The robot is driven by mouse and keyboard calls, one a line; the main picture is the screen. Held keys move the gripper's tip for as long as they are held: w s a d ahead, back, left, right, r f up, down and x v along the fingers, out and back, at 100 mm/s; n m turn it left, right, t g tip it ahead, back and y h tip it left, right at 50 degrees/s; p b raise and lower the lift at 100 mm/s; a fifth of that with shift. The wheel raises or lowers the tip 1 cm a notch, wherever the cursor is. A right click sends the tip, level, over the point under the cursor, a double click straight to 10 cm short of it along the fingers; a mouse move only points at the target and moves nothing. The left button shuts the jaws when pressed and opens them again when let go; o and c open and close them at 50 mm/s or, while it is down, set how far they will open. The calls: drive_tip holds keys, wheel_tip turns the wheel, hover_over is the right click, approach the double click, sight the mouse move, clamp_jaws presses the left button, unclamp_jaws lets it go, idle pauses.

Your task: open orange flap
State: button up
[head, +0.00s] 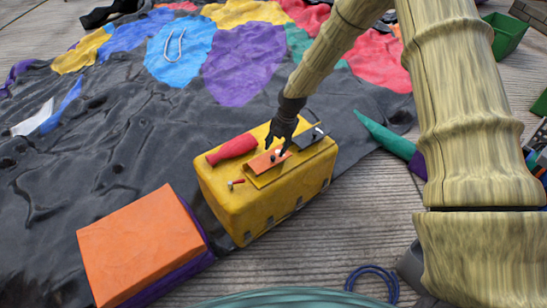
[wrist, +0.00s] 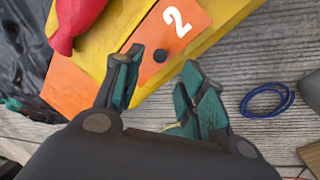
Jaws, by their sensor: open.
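The orange flap (head: 263,163) lies flat on top of the yellow block (head: 225,202), beside a dark grey flap (head: 308,137). In the wrist view, the orange flap (wrist: 190,38) bears a white number 2 and a small dark round knob (wrist: 160,56). My gripper (head: 277,149) is over the flap. In the wrist view, my gripper (wrist: 160,62) is open, its two fingers apart with the knob showing between their tips. I cannot tell whether the fingers touch the flap.
A red bag-like object (head: 232,149) and a small red-handled item (head: 236,183) lie on the yellow block. An orange-topped box (head: 140,245) stands to the left. A blue cord loop (head: 372,281) lies on the wooden floor. Crumpled dark and coloured fabric spreads behind.

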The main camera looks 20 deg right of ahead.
sight(273, 157)
drive_tip(key=b+x, duration=0.1)
drive_tip(key=x, duration=0.6)
clamp_jaws()
